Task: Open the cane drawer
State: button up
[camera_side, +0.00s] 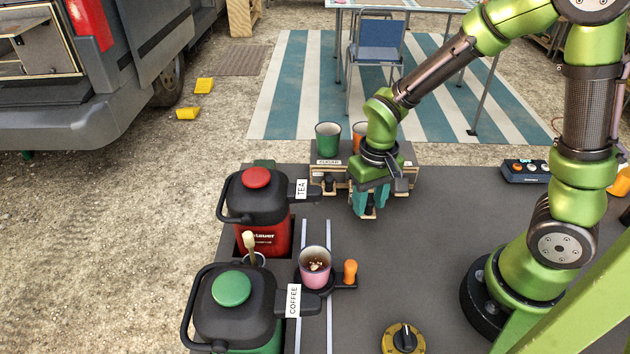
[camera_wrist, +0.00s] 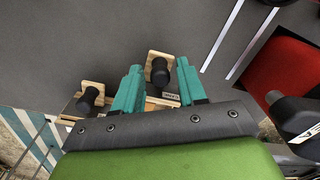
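The small wooden drawer box (camera_side: 313,175) stands at the table's far end, with several dark-knobbed drawers. One drawer front (camera_wrist: 151,57) stands farther out than its neighbour (camera_wrist: 81,98), so it looks partly pulled out. Its black knob (camera_wrist: 159,73) lies between the teal fingers of my gripper (camera_wrist: 159,66), with a gap visible on each side. In the side view my gripper (camera_side: 370,200) points down at this drawer, and its fingers hide most of it. A label (camera_wrist: 170,97) is too small to read, so I cannot tell which drawer is cane.
A green cup (camera_side: 328,140) and an orange cup (camera_side: 359,137) stand on the box. The tea dispenser (camera_side: 262,235) and coffee dispenser (camera_side: 232,310) are at left. A pink cup (camera_side: 314,272) sits beside them. The grey table (camera_side: 420,250) is clear in the middle.

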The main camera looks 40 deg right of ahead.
jog(key=shift+o, duration=0.3)
notch_tip(320, 180, up, 17)
jog(key=shift+d, duration=0.2)
jog(key=shift+f, duration=0.1)
dwell(0.3)
jog(key=s+r+t+y, duration=0.1)
jog(key=s+r+t, duration=0.1)
jog(key=s+t, duration=0.4)
jog(key=shift+s+r+t+y, duration=0.2)
jog(key=shift+s+t+y, duration=0.2)
jog(key=shift+t, duration=0.2)
